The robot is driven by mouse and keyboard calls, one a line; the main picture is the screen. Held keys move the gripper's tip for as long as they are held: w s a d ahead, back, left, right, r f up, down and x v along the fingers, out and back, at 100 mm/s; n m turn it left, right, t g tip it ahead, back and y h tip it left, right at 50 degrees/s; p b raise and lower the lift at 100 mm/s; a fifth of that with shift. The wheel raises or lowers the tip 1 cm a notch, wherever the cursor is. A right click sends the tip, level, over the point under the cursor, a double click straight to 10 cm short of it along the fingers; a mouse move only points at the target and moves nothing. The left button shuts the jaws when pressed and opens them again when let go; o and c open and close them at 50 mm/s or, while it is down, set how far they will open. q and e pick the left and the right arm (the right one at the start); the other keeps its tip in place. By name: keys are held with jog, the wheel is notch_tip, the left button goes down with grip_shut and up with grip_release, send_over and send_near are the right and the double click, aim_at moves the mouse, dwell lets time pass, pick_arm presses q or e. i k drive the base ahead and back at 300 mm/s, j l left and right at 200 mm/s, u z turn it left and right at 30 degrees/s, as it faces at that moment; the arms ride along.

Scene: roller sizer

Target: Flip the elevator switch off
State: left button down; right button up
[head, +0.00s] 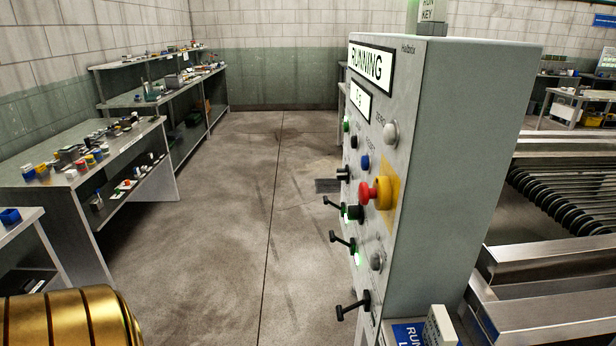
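A grey control cabinet (455,130) stands right of centre, its panel seen at a steep angle. A "RUNNING" sign (371,64) is at its top. Several black lever switches stick out to the left: an upper one (334,204), a middle one (342,241) and a lower one (352,305). Green lights glow beside the upper and middle levers. The lever labels are too oblique to read, so I cannot tell which is the elevator switch. A red knob on a yellow base (378,193) sits above them. Neither gripper is in view.
A roller bed (565,195) with metal rails lies right of the cabinet. Workbenches with small parts (85,160) line the left wall. The concrete floor (235,220) left of the panel is clear. A gold ribbed cylindrical part (70,320) fills the lower left corner.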

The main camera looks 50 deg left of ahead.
aim_at(326, 201)
jog(key=i+j, duration=0.15)
jog(key=j, duration=0.25)
jog(key=i+j, duration=0.15)
jog(key=j, duration=0.2)
jog(key=i+j, duration=0.15)
jog(key=j, duration=0.25)
jog(key=i+j, duration=0.15)
jog(key=j, duration=0.25)
